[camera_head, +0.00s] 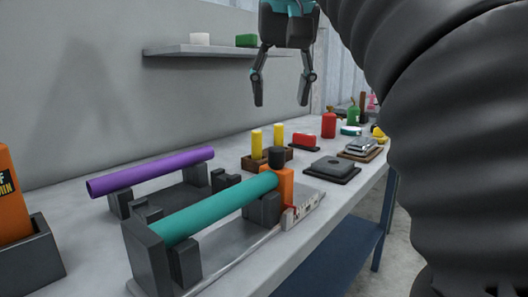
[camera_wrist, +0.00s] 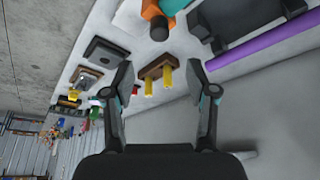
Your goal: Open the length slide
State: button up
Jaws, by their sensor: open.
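A teal tube (camera_head: 215,208) lies across dark cradle blocks on the bench, its near end at a tall dark end plate (camera_head: 148,262). An orange slide block (camera_head: 286,184) with a black knob (camera_head: 277,157) stands at the tube's far end, beside a pale marked scale (camera_head: 303,211). I cannot tell whether block and tube touch. The wrist view shows the orange block (camera_wrist: 150,9) and knob (camera_wrist: 158,29) at the top. My gripper (camera_head: 281,103) is open and empty, pointing down, well above the bench and apart from the slide.
A purple tube (camera_head: 150,172) rests on a second cradle behind. Yellow pegs (camera_head: 279,134) stand in a brown block beyond the knob. A grey plate (camera_head: 330,168), red items and other parts lie farther along the bench. A wall shelf (camera_head: 205,53) is behind my gripper.

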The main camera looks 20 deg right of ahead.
aim_at(277, 148)
jog(key=b+x, duration=0.3)
jog(key=x, duration=0.8)
jog(key=shift+w+d+f+b, duration=0.1)
jog(key=shift+w+f+b, duration=0.05)
jog(key=shift+f+b, duration=0.2)
grip_shut()
